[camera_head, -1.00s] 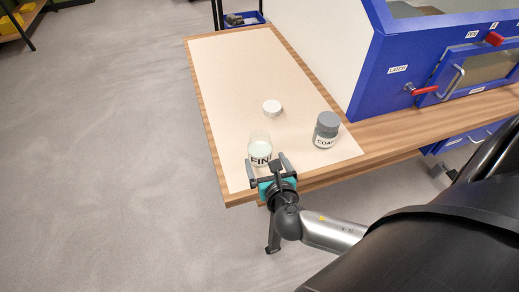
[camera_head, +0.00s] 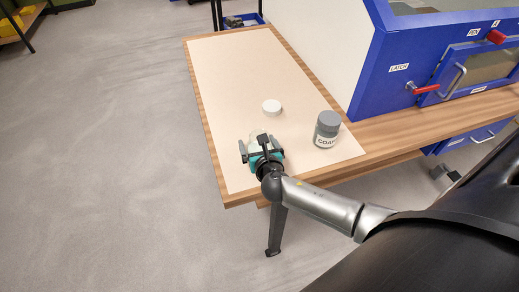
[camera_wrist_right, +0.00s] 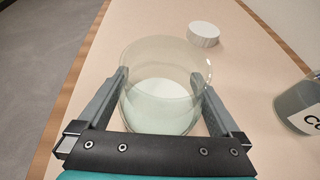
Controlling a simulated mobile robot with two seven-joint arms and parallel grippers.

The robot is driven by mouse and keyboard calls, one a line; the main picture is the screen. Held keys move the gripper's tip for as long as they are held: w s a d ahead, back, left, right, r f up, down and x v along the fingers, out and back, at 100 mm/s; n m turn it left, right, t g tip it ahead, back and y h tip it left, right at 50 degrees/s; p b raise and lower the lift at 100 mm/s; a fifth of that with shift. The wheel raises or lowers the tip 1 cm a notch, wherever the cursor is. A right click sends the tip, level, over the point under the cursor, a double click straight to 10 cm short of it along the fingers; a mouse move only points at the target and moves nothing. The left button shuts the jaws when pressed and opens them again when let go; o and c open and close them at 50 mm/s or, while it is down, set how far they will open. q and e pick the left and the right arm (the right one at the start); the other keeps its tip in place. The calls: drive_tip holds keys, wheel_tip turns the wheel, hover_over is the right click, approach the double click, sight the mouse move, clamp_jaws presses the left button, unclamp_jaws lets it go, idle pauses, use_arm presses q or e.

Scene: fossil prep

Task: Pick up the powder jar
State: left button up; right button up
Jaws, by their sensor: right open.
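The clear powder jar (camera_wrist_right: 163,85), lidless with pale powder in it, stands upright on the beige mat. In the head view it is mostly hidden behind my right gripper (camera_head: 258,146). In the right wrist view the open fingers of my right gripper (camera_wrist_right: 158,95) lie on either side of the jar; I cannot tell whether they touch it. A white lid (camera_head: 271,107) lies on the mat beyond the jar and also shows in the wrist view (camera_wrist_right: 203,34). My left gripper is not in view.
The beige mat (camera_head: 235,75) covers the wooden table's end, its left and back parts clear. A blue cabinet (camera_head: 400,50) with red latch handles stands at the right. The table's left and front edges are close to the jar.

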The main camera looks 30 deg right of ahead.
clamp_jaws()
idle(0.8)
